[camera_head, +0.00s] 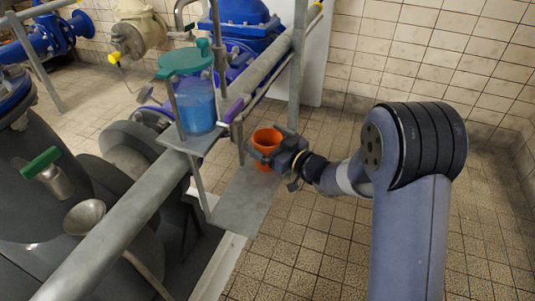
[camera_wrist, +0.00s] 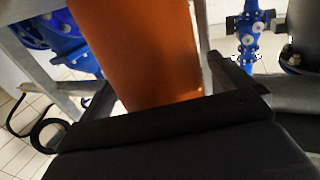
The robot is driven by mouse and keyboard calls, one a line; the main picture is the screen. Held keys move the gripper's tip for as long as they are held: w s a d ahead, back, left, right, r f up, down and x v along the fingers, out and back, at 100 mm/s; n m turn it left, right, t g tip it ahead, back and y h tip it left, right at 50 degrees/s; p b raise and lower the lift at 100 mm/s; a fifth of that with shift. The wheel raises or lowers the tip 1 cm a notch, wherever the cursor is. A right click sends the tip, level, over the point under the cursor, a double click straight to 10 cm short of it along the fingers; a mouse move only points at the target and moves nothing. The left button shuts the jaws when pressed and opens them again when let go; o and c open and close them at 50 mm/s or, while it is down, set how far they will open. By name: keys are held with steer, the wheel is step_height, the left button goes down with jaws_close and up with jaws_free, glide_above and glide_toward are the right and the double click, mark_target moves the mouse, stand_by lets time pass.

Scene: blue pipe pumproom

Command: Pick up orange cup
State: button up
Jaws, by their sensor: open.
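The orange cup (camera_head: 266,140) stands upright above a grey metal shelf plate in the head view. My gripper (camera_head: 264,147) reaches it from the right, level with the cup. In the wrist view the orange cup (camera_wrist: 138,55) fills the upper middle, between the two dark fingers of my gripper (camera_wrist: 160,85). The fingers are open on either side of it. A gap shows at the right finger; contact on the left cannot be told. The cup's base is partly hidden by the gripper in the head view.
The grey shelf plate (camera_head: 243,207) extends below the cup. A blue container with a teal lid (camera_head: 193,95) stands on another plate to the left. A long grey pipe (camera_head: 120,215) runs diagonally beside it. Tiled floor (camera_head: 320,235) lies open at right.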

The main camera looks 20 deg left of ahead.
steer(key=shift+c, duration=0.6)
steer(key=c, duration=0.9)
steer(key=shift+c, duration=0.3)
steer(key=shift+r, duration=0.1)
